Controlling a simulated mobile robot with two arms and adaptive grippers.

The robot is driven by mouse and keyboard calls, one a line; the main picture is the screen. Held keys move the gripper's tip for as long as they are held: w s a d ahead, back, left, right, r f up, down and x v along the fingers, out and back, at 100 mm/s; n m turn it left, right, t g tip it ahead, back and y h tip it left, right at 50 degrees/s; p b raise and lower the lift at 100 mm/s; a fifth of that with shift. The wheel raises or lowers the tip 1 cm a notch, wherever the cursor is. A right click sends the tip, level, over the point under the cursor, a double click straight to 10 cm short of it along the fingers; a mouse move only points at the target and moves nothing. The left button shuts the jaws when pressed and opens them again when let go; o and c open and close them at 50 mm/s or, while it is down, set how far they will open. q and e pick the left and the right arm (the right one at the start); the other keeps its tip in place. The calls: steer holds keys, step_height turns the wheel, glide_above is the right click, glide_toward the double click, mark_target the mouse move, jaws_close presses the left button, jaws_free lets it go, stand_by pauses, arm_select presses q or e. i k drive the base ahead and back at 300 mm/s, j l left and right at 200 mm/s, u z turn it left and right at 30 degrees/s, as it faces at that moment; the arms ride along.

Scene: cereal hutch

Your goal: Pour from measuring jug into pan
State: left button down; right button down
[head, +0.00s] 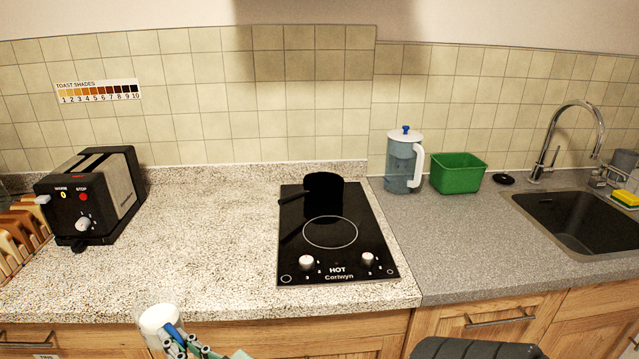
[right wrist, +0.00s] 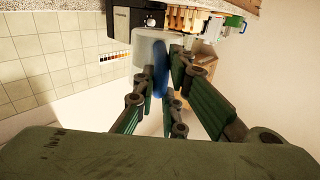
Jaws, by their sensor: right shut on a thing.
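A small white measuring jug (head: 160,318) with a blue handle is at the bottom left of the head view, in front of the counter's front edge. My right gripper (head: 180,342) is shut on its blue handle. In the right wrist view the white jug (right wrist: 150,46) is past the fingertips, with the blue handle between the fingers (right wrist: 162,72). I cannot see what is in the jug. A black pan (head: 325,187) stands on the back of the black hob (head: 298,250), its handle pointing left. The pan is well away from the jug, up and to the right. My left gripper is not in view.
A black toaster (head: 115,200) and a wooden rack (head: 20,232) stand at the left. Right of the hob are a lidded jug (head: 396,183) with a white handle, a green tub (head: 457,175) and a sink (head: 585,220). The counter (head: 200,230) between toaster and hob is clear.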

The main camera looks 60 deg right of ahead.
mark_target(310, 195)
steer(key=k+l, duration=0.1)
steer(key=l, duration=0.35)
steer(key=k+l, duration=0.1)
steer(key=l, duration=0.35)
steer(key=k+l, duration=0.15)
steer(key=l, duration=0.3)
steer(key=k+l, duration=0.1)
steer(key=l, duration=0.35)
